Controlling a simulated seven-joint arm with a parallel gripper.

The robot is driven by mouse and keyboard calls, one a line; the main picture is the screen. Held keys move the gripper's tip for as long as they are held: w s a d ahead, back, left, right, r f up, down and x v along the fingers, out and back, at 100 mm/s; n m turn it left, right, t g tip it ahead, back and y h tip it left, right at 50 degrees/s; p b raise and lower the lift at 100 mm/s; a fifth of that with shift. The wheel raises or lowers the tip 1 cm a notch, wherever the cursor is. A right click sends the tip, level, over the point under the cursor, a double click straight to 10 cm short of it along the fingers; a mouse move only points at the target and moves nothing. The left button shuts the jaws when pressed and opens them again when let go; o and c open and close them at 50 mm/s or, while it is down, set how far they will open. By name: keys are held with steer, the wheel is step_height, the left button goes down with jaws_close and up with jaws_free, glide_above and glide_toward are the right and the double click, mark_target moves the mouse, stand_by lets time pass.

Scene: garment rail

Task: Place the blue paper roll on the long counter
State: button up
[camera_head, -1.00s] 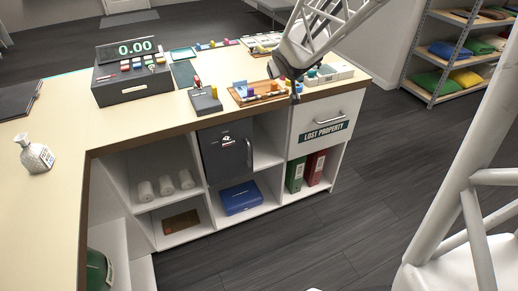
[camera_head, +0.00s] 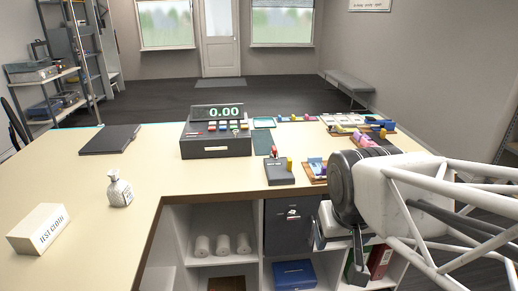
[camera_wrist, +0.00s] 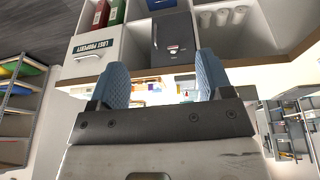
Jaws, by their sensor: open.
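No blue paper roll can be made out in either view. The cream-topped counter (camera_head: 150,150) forms an L; which part counts as long is not clear. My gripper (camera_wrist: 160,75) is open, with blue finger pads apart and nothing between them. In the head view my gripper (camera_head: 358,250) hangs at the counter's right front, before the shelves; its fingers are partly hidden.
A cash register (camera_head: 216,138), a grey card device (camera_head: 280,172) and small trays of items occupy the counter's right part. A bottle (camera_head: 119,190), a white box (camera_head: 39,229) and a dark folder (camera_head: 110,140) stand left. A dark safe (camera_head: 288,226) sits beside the rolls. Middle counter surface is clear.

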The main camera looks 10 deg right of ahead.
steer(key=s, duration=0.1)
steer(key=s+a, duration=0.1)
steer(key=s, duration=0.1)
steer(key=shift+s+a+f+g+y, duration=0.2)
steer(key=shift+a+g+y, duration=0.1)
steer(key=shift+g, duration=0.1)
steer(key=c, duration=0.4)
steer(key=shift+o, duration=0.2)
steer(key=shift+w, duration=0.1)
